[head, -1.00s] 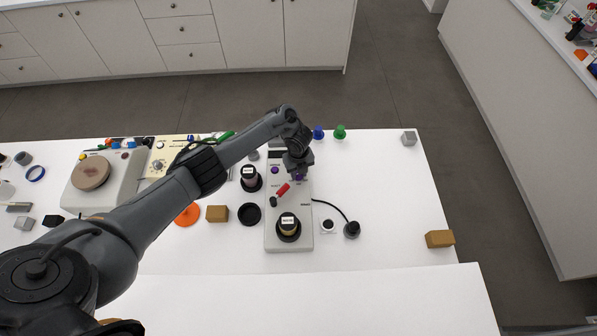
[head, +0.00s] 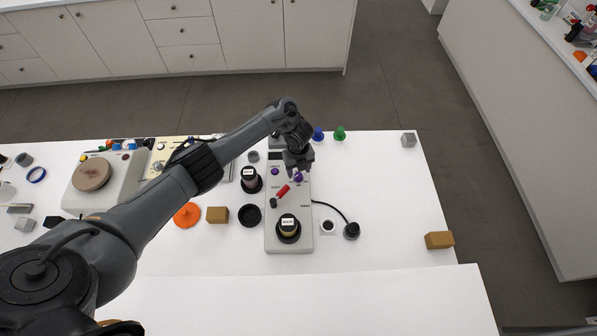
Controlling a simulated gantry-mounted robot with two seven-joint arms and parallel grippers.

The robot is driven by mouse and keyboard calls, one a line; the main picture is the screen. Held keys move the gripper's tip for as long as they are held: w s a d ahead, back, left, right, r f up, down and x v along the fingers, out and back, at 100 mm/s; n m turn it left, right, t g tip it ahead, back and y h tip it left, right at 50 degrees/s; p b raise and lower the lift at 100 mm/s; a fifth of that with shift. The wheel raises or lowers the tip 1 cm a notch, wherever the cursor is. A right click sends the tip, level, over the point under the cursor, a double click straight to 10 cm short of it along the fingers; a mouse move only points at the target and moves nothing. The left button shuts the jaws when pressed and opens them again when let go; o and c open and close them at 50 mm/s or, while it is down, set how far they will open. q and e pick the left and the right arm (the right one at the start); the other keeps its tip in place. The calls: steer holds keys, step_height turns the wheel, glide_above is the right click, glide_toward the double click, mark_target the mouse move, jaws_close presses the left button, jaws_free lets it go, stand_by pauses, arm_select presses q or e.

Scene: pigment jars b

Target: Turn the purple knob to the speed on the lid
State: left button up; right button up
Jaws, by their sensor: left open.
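The grey device (head: 303,240) stands on the white table, its long side running away from me. A purple knob (head: 298,178) sits on its upper right part, and a smaller purple part (head: 275,171) is to the left of it. A jar with a labelled lid (head: 288,222) stands in a dark holder at the device's near end; its print is too small to read. My left gripper (head: 298,168) is open, just behind and above the purple knob; its fingers are hard to make out. I cannot tell if they touch the knob. My right gripper is not in view.
A red-handled part (head: 282,191) lies on the device near the knob. A second labelled jar (head: 249,174), a black dish (head: 249,215) and a brown block (head: 217,214) are to the left. A cabled black piece (head: 351,230) is at right. The table's right side is mostly clear.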

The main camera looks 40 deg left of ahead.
mark_target(299, 175)
arm_select(q)
step_height(299, 175, up, 8)
steer(key=p, duration=0.4)
stand_by(0.3)
